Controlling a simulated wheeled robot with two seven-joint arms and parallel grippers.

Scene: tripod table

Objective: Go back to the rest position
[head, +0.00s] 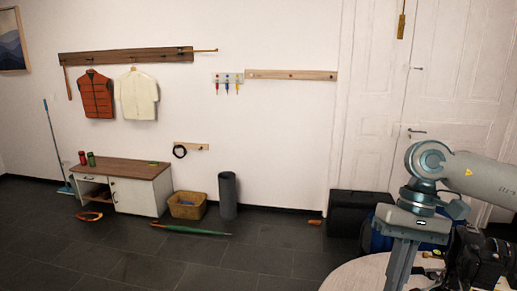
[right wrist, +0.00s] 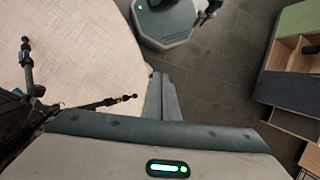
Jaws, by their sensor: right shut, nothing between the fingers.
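My right gripper (head: 398,280) comes in from the right in the head view and points down at the round light table (head: 350,278). Its fingers are shut and empty. In the right wrist view the gripper (right wrist: 161,90) shows its two grey fingers side by side, by the edge of the table top (right wrist: 80,45). How high they are above the table I cannot tell. A black tripod (right wrist: 110,102) with spread legs lies on the table beside the fingers; dark gear (head: 485,262) also shows there in the head view. My left gripper is in neither view.
A black case (head: 352,212) stands by the wall behind the table. A low cabinet (head: 135,190), a yellow basket (head: 187,206), a grey bin (head: 228,195) and a green umbrella (head: 190,230) are farther left. The dark tiled floor (head: 250,262) between is clear.

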